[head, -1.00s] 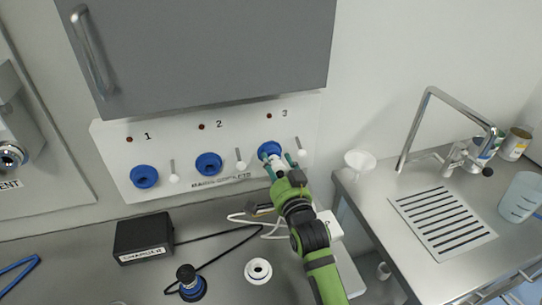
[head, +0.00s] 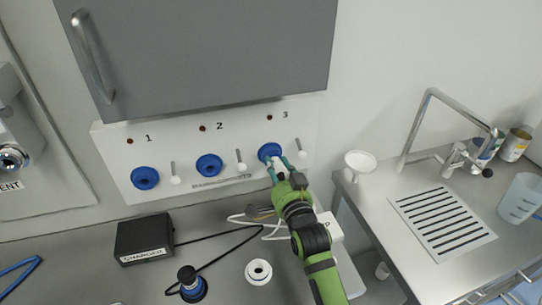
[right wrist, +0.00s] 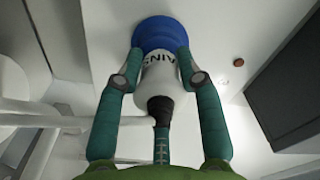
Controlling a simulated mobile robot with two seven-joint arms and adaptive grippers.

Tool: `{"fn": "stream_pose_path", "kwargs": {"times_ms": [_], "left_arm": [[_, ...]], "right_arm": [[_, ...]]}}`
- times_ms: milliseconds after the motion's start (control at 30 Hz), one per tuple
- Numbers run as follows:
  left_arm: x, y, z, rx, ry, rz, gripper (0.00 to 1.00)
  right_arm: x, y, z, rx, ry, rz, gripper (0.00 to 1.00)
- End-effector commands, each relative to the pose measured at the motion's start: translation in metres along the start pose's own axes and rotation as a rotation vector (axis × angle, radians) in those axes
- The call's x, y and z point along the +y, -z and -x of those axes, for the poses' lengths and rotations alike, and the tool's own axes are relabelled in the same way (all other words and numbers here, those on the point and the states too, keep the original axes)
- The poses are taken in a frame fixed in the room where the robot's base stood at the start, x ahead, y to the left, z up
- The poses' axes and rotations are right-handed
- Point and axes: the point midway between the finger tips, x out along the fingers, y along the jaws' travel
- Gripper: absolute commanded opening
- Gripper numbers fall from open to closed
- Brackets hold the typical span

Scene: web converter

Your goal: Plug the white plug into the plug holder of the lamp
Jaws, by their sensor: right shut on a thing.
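The white plug (right wrist: 160,72), with dark lettering, is between the fingers of my right gripper (right wrist: 160,78). The gripper is shut on it, and a dark cable end points back toward the palm. The plug's front meets the blue socket (right wrist: 160,34) under number 3; how deep it sits I cannot tell. In the head view my right gripper (head: 284,170) is at that same blue socket (head: 269,152), the rightmost on the wall panel. A white round holder (head: 258,271) stands on the counter. A white box (head: 328,228), partly behind my arm, has a partly hidden label. My left gripper is out of view.
The white panel (head: 127,180) also carries blue sockets 1 (head: 145,178) and 2 (head: 209,165), with small levers beside them. A grey cabinet (head: 205,55) hangs above. A sink counter (head: 385,235) is right.

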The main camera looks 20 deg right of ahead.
Motion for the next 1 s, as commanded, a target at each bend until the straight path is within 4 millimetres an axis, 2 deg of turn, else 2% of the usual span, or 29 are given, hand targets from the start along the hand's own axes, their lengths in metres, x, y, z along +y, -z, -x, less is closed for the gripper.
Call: {"fn": "stream_pose_path", "kwargs": {"times_ms": [600,833,1000], "left_arm": [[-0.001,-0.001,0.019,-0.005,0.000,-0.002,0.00],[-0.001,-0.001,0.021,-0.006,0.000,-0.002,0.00],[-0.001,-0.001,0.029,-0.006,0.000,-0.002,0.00]], "right_arm": [[0.000,-0.001,0.032,-0.004,-0.004,-0.001,0.00],[0.000,-0.001,0.036,-0.003,-0.003,-0.001,0.00],[-0.001,0.000,0.049,-0.004,-0.004,-0.001,0.00]]}}
